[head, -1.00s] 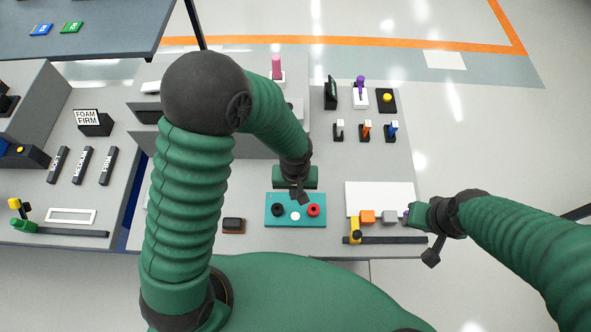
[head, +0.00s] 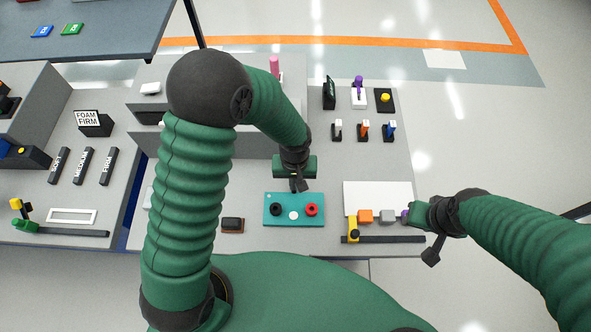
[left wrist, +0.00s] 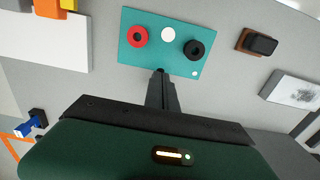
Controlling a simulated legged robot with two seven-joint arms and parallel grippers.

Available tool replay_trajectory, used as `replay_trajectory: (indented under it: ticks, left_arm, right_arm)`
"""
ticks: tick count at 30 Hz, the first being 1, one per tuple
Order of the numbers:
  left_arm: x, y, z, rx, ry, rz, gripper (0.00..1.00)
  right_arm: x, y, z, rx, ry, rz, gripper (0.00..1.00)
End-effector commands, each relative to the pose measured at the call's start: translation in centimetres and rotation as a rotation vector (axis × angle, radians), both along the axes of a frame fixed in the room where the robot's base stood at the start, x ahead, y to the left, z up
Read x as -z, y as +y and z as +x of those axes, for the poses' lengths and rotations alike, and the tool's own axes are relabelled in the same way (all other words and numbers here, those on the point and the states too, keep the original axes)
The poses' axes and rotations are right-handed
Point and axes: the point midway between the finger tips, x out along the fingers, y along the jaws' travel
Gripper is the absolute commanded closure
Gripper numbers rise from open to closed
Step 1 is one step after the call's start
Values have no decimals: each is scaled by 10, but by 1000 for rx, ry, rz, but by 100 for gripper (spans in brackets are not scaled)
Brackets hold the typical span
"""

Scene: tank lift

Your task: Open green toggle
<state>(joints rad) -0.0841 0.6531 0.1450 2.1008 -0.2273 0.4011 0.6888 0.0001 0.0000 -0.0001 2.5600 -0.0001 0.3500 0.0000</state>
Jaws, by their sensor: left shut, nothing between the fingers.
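I cannot make out a toggle with a green lever; one may be hidden behind my left arm. A row of small toggles stands at the right of the table in the head view: a white one (head: 337,129), an orange one (head: 363,130) and a blue one (head: 389,130). The blue one also shows in the left wrist view (left wrist: 30,126). My left gripper (head: 298,184) is shut and empty, pointing down just behind the teal panel (head: 294,222). In the left wrist view its fingers (left wrist: 160,80) end near the panel's edge. My right gripper (head: 410,213) is beside a purple block (head: 404,217); its jaws are unclear.
The teal panel carries a black ring (head: 276,209) and a red ring (head: 311,210). Orange (head: 365,216) and grey (head: 387,217) blocks stand by a white plate (head: 378,194). A green-handled slider (head: 27,227) lies at far left.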

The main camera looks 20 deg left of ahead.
Motion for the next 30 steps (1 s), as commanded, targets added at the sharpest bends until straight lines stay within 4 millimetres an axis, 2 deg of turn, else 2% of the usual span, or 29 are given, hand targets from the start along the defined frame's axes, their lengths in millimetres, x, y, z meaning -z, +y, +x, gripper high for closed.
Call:
replay_trajectory:
  ticks: [30]
  left_arm:
    - [0,9,29,-2,0,0,100]
  right_arm:
    - [-4,0,0,0,0,0,64]
